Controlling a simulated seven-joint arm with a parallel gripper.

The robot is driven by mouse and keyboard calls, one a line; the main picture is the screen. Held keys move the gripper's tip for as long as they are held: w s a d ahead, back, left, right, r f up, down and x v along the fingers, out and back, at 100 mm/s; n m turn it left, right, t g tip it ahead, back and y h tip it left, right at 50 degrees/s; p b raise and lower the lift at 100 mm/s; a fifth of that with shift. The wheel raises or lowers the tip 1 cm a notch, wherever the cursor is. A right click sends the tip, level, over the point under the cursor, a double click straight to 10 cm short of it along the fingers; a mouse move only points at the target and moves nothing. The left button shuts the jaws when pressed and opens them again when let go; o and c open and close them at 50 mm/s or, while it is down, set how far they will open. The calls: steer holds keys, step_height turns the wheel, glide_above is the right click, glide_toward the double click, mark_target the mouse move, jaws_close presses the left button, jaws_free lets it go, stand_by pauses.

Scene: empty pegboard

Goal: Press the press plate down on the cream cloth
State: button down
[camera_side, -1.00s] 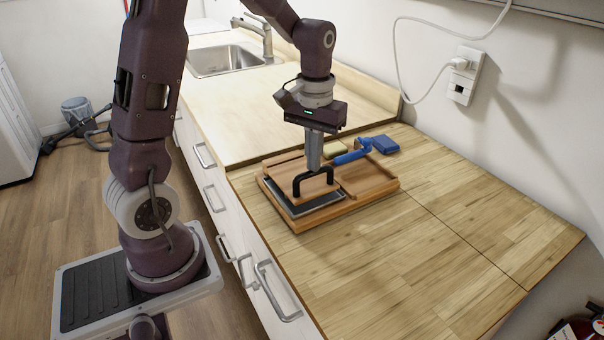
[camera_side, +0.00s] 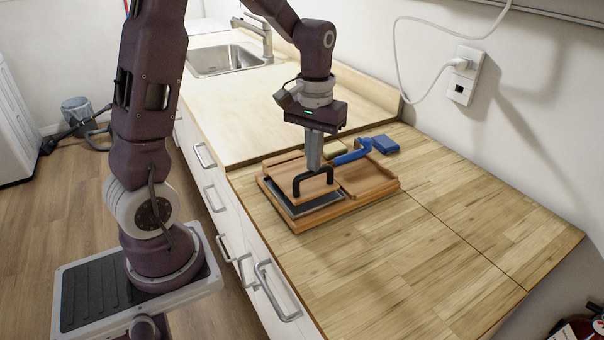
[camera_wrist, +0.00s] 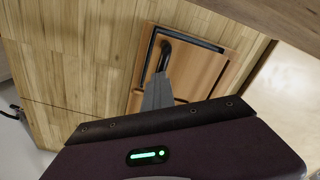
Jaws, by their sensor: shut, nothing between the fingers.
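The press plate (camera_side: 318,190) is a flat wooden-looking piece with a black arched handle (camera_side: 297,184). It sits in the left part of a wooden tray (camera_side: 345,212), over a dark surface with a pale edge. My gripper (camera_side: 313,168) is shut and points straight down, its tips at the top of the handle. Whether the tips touch the handle is hard to tell. In the wrist view, the closed fingers (camera_wrist: 160,78) reach the handle (camera_wrist: 165,52) and hide part of it. I cannot make out the cream cloth; the plate may cover it.
A blue tool (camera_side: 352,157) and a blue block (camera_side: 385,144) lie behind the tray, near a yellowish-green pad (camera_side: 335,149). The wooden counter (camera_side: 420,250) is clear to the right and in front. A wall socket (camera_side: 464,75) and a sink (camera_side: 228,60) are farther off.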

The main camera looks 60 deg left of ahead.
steer(key=shift+r, duration=0.1)
stand_by(0.3)
step_height(320, 180, up, 8)
stand_by(0.6)
steer(key=shift+d, duration=0.1)
steer(key=s+d+r+m+t, duration=0.1)
steer(key=s+d+m+t, duration=0.1)
steer(key=s+d, duration=0.3)
steer(key=s+d+r+m+t, duration=0.1)
steer(key=s+d+m+t, duration=0.2)
steer(key=s, duration=0.9)
steer(key=d+m, duration=0.1)
steer(key=d, duration=0.1)
steer(key=shift+s+d+r+t, duration=0.25)
steer(key=shift+d+r+t, duration=0.05)
steer(key=shift+r, duration=0.1)
